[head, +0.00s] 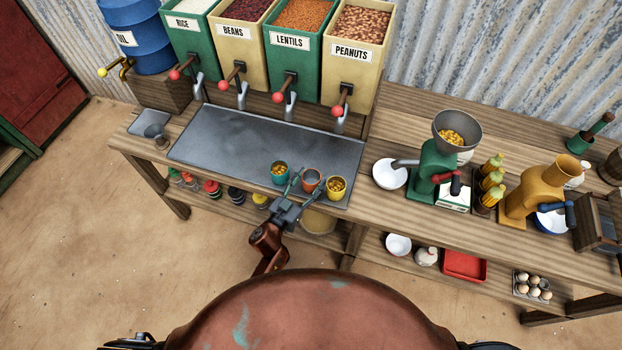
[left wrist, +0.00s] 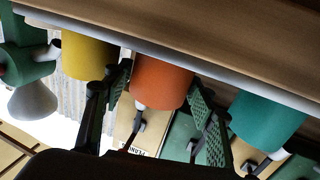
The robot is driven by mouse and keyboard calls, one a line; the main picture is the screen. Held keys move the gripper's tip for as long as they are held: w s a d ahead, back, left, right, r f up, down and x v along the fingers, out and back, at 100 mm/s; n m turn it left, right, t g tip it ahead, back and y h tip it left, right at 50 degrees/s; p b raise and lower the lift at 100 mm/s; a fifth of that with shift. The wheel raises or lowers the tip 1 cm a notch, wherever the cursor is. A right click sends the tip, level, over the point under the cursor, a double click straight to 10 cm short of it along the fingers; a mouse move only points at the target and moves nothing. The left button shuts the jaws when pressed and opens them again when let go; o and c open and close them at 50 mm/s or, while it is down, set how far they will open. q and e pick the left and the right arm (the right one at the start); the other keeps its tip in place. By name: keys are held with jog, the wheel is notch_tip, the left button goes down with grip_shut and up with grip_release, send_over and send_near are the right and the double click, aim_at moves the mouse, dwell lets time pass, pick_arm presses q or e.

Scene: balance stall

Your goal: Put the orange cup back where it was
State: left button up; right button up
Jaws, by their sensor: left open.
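The orange cup (head: 312,181) stands upright on the grey metal tray (head: 230,135) near its front right end. It is between a teal cup (head: 279,175) and a yellow cup (head: 337,190), both holding yellow-brown contents. My left gripper (head: 309,188) is open, its fingers reaching in from the front on either side of the orange cup. In the left wrist view the orange cup (left wrist: 163,82) shows between the two open fingers (left wrist: 160,105), with the yellow cup (left wrist: 88,55) and the teal cup (left wrist: 265,120) outside them. Contact with the fingers cannot be told. My right gripper is not in view.
Bins of rice, beans, lentils and peanuts (head: 360,45) with spouts stand behind the tray. A white bowl (head: 390,173) and a green grinder (head: 436,165) stand to the right. The left and middle of the tray are clear. A lower shelf holds jars and bowls.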

pick_arm(q)
jog(key=v, duration=1.1)
jog(key=shift+p, duration=0.4)
jog(key=shift+s+a+f, duration=0.1)
jog(key=shift+s, duration=0.05)
jog(key=s+a+f+n+g+y, duration=0.15)
jog(key=s+a+f, duration=0.35)
jog(key=f, duration=0.7)
jog(key=s+a+f+n+g+y, duration=0.1)
jog(key=s+a+f+g+y, duration=0.15)
jog(key=a+f, duration=0.65)
jog(key=s+a+f+n+g+y, duration=0.1)
jog(key=s+a+f+y, duration=0.25)
jog(key=f, duration=1.15)
jog(key=s+a+f+g+y, duration=0.1)
jog(key=s+a+f+g, duration=0.2)
jog(key=s+f, duration=0.55)
jog(key=s+a+f+g+y, duration=0.15)
jog(key=s+a+f, duration=0.3)
jog(key=s, duration=0.65)
jog(key=s+a+f+n+g, duration=0.1)
jog(key=s+f+g, duration=0.1)
jog(key=s, duration=0.7)
jog(key=s+a+f+g, duration=0.1)
jog(key=s+f+g, duration=0.1)
jog(key=s, duration=0.7)
jog(key=shift+a+f+n+g, duration=0.25)
jog(key=shift+f+n+g, duration=0.1)
jog(key=shift+f, duration=0.3)
jog(key=shift+s, duration=0.1)
